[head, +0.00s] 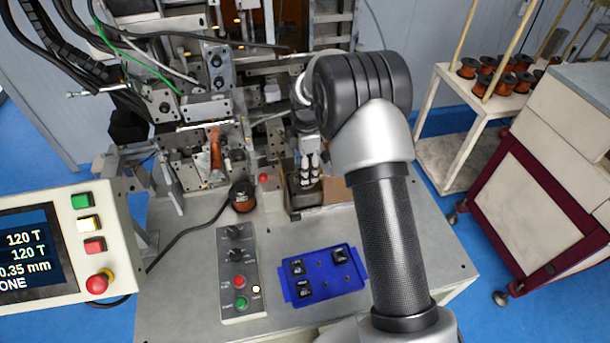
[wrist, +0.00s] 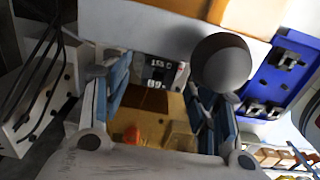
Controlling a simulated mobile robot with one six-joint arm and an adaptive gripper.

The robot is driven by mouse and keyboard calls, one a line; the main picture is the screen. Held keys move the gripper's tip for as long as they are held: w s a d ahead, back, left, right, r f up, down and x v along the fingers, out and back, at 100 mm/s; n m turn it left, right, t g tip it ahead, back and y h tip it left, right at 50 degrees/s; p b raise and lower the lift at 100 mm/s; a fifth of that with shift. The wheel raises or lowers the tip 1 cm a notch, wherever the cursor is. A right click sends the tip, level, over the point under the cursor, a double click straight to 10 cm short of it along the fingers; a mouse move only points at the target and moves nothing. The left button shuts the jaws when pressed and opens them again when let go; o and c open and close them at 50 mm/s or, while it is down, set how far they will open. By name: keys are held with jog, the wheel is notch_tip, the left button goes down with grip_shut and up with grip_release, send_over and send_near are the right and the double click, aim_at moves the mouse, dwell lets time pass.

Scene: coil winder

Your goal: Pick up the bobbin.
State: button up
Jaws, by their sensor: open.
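My gripper (head: 309,182) is open in the head view, pointing down over a dark box (head: 294,203) beside the winder. In the wrist view its fingers (wrist: 160,82) stand apart. A dark piece with white markings (wrist: 158,73) shows between and beyond them; I cannot tell whether it is the bobbin or whether the fingers touch it. Small black bobbin-like parts (head: 340,255) sit in the blue tray (head: 325,284), right of and nearer than the gripper. The tray also shows in the wrist view (wrist: 290,82). A copper-wound spool (head: 243,197) stands left of the gripper.
The winder (head: 205,108) with cables fills the back left. A control box (head: 240,270) lies left of the tray, and a display panel (head: 65,245) stands far left. A dark round knob-like thing (wrist: 221,62) is close to the right finger. Bare tabletop (head: 185,290) lies front left.

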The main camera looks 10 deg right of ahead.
notch_tip(320, 180, down, 2)
jog(key=shift+f, duration=0.1)
jog(key=shift+c, duration=0.4)
jog(key=c, duration=0.8)
jog(key=shift+c, duration=0.2)
notch_tip(320, 180, up, 20)
jog(key=p, duration=0.2)
